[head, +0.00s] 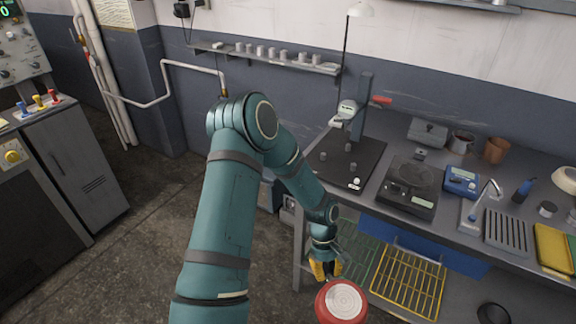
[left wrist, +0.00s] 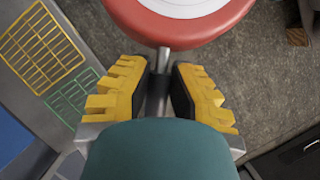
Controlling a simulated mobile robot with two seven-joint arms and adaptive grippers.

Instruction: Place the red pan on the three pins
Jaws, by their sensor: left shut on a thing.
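The red pan (head: 342,312) is at the bottom of the head view, in front of the bench, with a pale round disc facing up. It also shows at the top of the left wrist view (left wrist: 150,28). My left gripper (head: 325,268) is shut on the pan's handle (left wrist: 161,62), which runs between its yellow fingers (left wrist: 160,90). The pan is held out over the floor, apart from the bench. The three pins (head: 352,167) are short grey posts on a dark square plate (head: 334,176) at the bench's left end. My right gripper is out of view.
A press stand (head: 361,105) with a red handle rises behind the pins. A black scale (head: 410,186) and blue meter (head: 462,182) stand to the right. Yellow (head: 410,281) and green (head: 357,247) racks lie below the bench top. Open floor lies left of the bench.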

